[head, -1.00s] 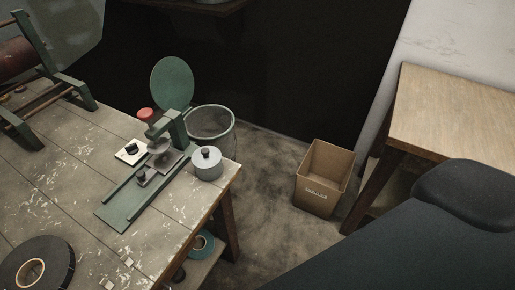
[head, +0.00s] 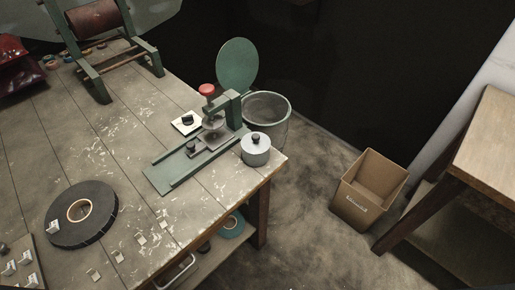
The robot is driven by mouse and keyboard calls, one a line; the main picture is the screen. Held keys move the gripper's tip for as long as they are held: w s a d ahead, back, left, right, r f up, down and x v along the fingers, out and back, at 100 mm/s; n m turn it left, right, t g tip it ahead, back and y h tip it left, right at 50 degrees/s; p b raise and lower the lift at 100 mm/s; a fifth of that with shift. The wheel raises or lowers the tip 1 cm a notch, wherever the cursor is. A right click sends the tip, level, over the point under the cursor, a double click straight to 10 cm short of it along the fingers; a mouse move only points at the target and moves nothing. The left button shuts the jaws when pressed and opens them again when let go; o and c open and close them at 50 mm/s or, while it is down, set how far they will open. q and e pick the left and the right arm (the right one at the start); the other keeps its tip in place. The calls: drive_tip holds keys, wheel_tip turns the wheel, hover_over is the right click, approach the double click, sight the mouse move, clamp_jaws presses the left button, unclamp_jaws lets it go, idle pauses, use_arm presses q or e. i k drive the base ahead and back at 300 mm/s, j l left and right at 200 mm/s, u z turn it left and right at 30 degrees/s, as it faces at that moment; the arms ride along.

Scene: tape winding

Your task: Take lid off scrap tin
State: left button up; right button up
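The scrap tin (head: 256,154) is a small grey round tin near the right corner of the worktable. Its lid (head: 256,142) is on top and has a dark knob. It stands just right of a green hand press (head: 212,137). Neither of my grippers is in the head view, so nothing of mine is seen touching the tin.
The worktable (head: 116,130) holds a black tape roll (head: 82,214), a small white plate with a black knob (head: 187,122) and a roller stand (head: 97,40). A wire bin (head: 268,108) with a raised green lid (head: 237,64) stands behind. A cardboard box (head: 369,190) sits on the floor.

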sight(253, 143)
drive_tip(key=i+l+u, duration=0.1)
drive_tip(key=l, duration=0.3)
drive_tip(key=i+l+u, duration=0.1)
drive_tip(key=l, duration=0.35)
drive_tip(key=i+l, duration=0.15)
drive_tip(key=l, duration=0.25)
drive_tip(key=i+l+u, duration=0.15)
drive_tip(key=l, duration=0.3)
drive_tip(key=l+u, duration=0.1)
drive_tip(key=l, duration=0.3)
drive_tip(key=i, duration=0.05)
